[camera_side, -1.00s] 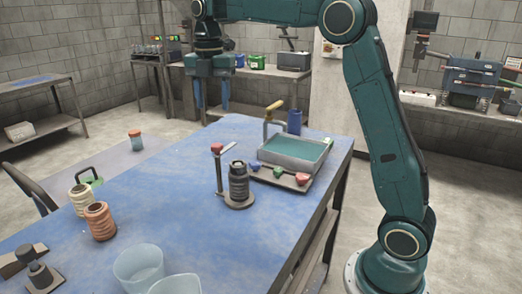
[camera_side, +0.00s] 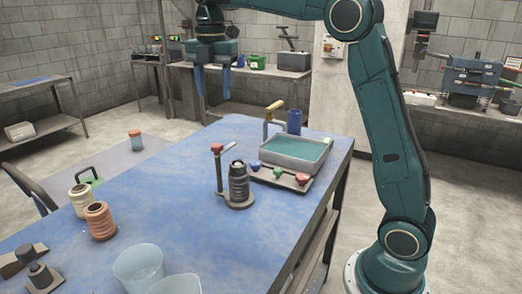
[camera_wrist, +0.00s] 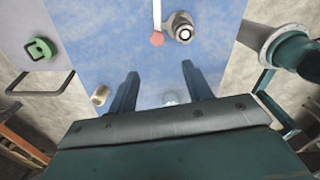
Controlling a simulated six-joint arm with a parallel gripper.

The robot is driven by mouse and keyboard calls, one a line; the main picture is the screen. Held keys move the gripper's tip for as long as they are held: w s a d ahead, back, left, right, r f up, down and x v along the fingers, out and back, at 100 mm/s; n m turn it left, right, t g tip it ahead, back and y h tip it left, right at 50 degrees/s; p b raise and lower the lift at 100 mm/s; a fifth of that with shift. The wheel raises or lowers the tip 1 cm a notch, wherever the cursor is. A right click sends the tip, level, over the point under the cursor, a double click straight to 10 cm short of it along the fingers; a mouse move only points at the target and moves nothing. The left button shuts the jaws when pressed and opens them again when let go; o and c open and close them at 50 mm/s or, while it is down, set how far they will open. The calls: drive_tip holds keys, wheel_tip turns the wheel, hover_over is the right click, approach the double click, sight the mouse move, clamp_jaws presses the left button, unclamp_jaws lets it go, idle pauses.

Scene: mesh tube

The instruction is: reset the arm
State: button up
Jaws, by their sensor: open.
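My gripper (camera_side: 213,84) hangs above the far part of the blue-topped table (camera_side: 165,195) in the side view, its two blue fingers pointing down. The fingers are apart with nothing between them. In the wrist view my gripper (camera_wrist: 158,80) also shows open and empty, with the blue table top below. A dark ribbed spool on a stand (camera_side: 238,186) with a red-tipped upright post stands on the table, clear of my gripper. It also shows at the top of the wrist view (camera_wrist: 181,27).
A grey tray with teal contents (camera_side: 293,152) and a rack with coloured knobs (camera_side: 279,175) are at the table's right. Cream (camera_side: 81,200) and orange (camera_side: 99,220) spools stand at the left. Clear cups (camera_side: 138,268) stand in front. The table's middle is bare.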

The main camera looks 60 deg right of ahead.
drive_tip(key=s+a+f+m+t, duration=0.1)
drive_tip(key=s+a+f+m, duration=0.1)
drive_tip(key=s+m, duration=0.4)
drive_tip(key=s+a+f+m+t, duration=0.2)
drive_tip(key=s+f+m, duration=0.2)
drive_tip(key=s, duration=0.9)
drive_tip(key=s+a+f+m+t, duration=0.2)
drive_tip(key=s+f+m, duration=0.1)
drive_tip(key=s+m, duration=0.6)
drive_tip(key=shift+s+a+f+m, duration=0.15)
drive_tip(key=shift+a+f+m, duration=0.15)
drive_tip(key=shift+m, duration=0.4)
